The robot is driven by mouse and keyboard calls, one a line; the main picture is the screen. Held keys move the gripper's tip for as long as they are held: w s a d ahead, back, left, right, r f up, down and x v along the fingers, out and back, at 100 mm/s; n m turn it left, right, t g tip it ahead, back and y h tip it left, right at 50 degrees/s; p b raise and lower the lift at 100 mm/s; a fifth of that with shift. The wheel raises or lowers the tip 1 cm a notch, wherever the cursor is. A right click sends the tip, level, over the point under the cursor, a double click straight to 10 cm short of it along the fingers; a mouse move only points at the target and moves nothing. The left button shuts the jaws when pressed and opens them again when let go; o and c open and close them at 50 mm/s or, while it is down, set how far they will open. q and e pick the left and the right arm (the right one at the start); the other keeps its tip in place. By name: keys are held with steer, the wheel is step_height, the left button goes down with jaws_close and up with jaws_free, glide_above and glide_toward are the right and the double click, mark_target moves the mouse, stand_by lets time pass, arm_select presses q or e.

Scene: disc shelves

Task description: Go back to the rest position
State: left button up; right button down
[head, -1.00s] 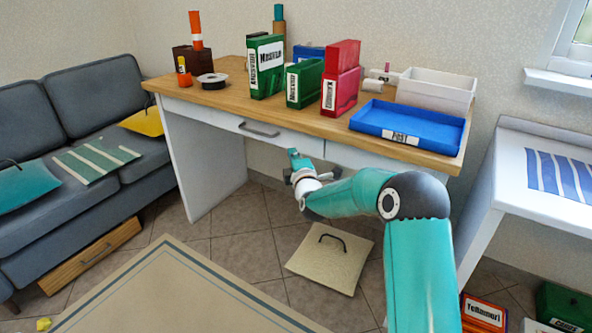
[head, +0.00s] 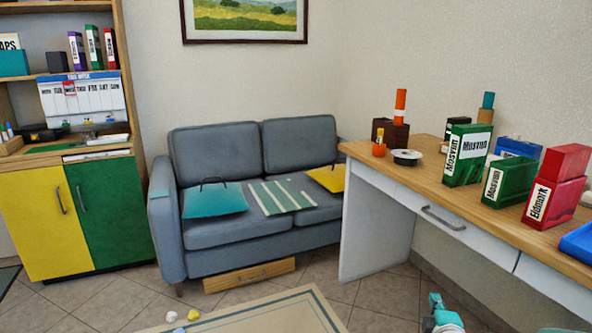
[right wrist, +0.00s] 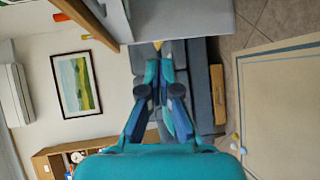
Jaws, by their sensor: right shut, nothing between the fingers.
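My right gripper (head: 440,314) shows at the bottom right of the head view, low in front of the desk's drawer front. Most of its arm is out of the frame or cut off at the bottom edge. In the right wrist view its fingers (right wrist: 159,66) are together with nothing between them, and the grey sofa shows beyond them. My left gripper is in neither view.
The wooden desk (head: 424,169) at right holds several boxes and a blue tray (head: 578,243). The grey sofa (head: 238,232) stands at the back wall, a yellow and green cabinet (head: 107,207) at left. A rug (head: 268,314) and small balls (head: 180,332) lie in front.

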steer(key=s+a+f+m+g+y, duration=0.1)
steer(key=s+a+f+g+y, duration=0.1)
steer(key=s+a+f, duration=0.4)
steer(key=s+a+f+m+g+y, duration=0.1)
steer(key=s+a+f+g+y, duration=0.15)
steer(key=a+f, duration=0.55)
steer(key=s+a+f+m+g+y, duration=0.1)
steer(key=s+a+f+g+y, duration=0.15)
steer(key=s+a+f, duration=0.5)
steer(key=s+a+f+m+g+y, duration=0.1)
steer(key=s+a+f+m+g, duration=0.25)
steer(key=s+m, duration=0.4)
steer(key=s+a+f+m+g+y, duration=0.1)
steer(key=s+a+f+m+g, duration=0.2)
steer(key=s+m, duration=0.45)
step_height(320, 180, up, 28)
steer(key=s+d+n+g+p, duration=0.1)
steer(key=p, duration=2.7)
steer(key=shift+s+d+f+n, duration=0.15)
steer(key=shift+n, duration=0.15)
